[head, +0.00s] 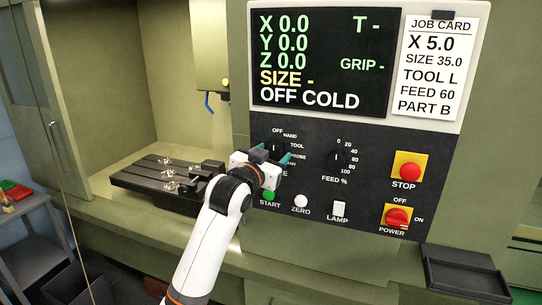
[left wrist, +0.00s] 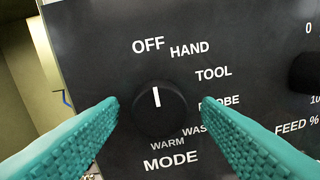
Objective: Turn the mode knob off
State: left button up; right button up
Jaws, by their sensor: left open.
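The mode knob (left wrist: 160,110) is a round black dial on the dark control panel, with a white pointer line. The line points nearly straight up, toward the OFF label (left wrist: 148,45). HAND, TOOL, PROBE, WASH and WARM labels run clockwise around it. My left gripper (left wrist: 160,104) is open, its teal fingers on either side of the knob with gaps visible. In the head view my left gripper (head: 271,155) is at the panel and partly covers the knob (head: 275,149) and its lower labels. My right gripper is not in view.
The feed knob (head: 337,158) is right of the mode knob. Below are the green START button (head: 268,195), ZERO button (head: 301,201) and LAMP switch (head: 339,209). The red STOP button (head: 410,172) and POWER switch (head: 397,216) are farther right. The screen (head: 320,60) reads OFF COLD.

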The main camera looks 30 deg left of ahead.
pick_arm(q)
jog(key=shift+s, duration=0.3)
jog(key=s+d+b, duration=0.2)
jog(key=s+b, duration=0.2)
jog(key=s, duration=0.7)
jog(key=shift+s, duration=0.15)
